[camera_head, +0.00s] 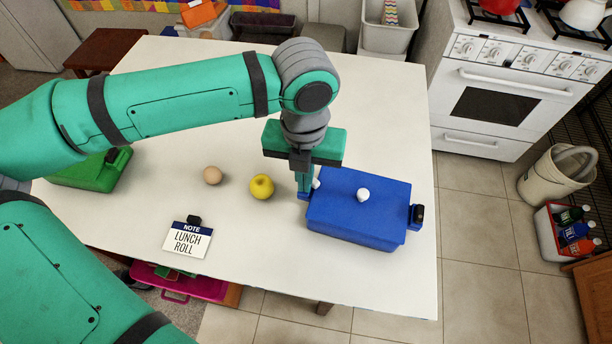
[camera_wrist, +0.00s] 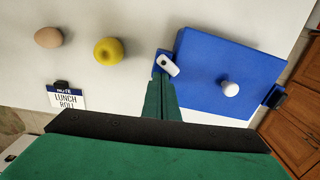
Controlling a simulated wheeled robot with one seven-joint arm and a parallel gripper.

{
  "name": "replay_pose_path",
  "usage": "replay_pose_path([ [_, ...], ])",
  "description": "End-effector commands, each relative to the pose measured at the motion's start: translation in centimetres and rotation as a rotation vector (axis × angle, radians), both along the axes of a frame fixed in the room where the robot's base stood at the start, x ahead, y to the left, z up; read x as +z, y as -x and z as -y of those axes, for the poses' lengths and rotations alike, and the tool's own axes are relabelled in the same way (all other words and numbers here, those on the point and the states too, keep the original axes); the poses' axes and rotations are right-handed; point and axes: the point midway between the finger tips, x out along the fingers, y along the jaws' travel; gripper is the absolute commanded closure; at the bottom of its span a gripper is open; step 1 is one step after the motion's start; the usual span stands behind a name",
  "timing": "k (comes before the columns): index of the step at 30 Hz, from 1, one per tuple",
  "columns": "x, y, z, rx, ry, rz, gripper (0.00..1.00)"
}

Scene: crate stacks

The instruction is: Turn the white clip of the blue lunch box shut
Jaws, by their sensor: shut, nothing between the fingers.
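The blue lunch box (camera_head: 350,222) sits on the white table with its lid down and a white knob (camera_head: 363,195) on top. In the wrist view the blue box (camera_wrist: 205,85) has the white clip (camera_wrist: 168,65) at its upper left side, set at a slant on a small blue tab. The clip (camera_head: 316,183) is partly hidden by my gripper in the head view. A black piece (camera_head: 417,214) is on the box's right end. My gripper (camera_head: 304,190) points down at the box's left end, its fingers together and empty. In the wrist view its fingertips (camera_wrist: 158,72) are right beside the clip; I cannot tell whether they touch.
A yellow apple (camera_head: 261,187) and a brown egg (camera_head: 212,175) lie left of the box. A note card reading "LUNCH ROLL" (camera_head: 187,240) stands near the front edge. A green box (camera_head: 90,172) is at the far left.

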Motion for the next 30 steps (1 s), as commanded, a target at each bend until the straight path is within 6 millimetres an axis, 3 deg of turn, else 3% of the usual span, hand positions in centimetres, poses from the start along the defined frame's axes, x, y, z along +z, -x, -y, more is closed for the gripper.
replay_pose_path([
  [30,0.0,-0.1,1.1,-0.001,-0.001,0.000,1.00],
])
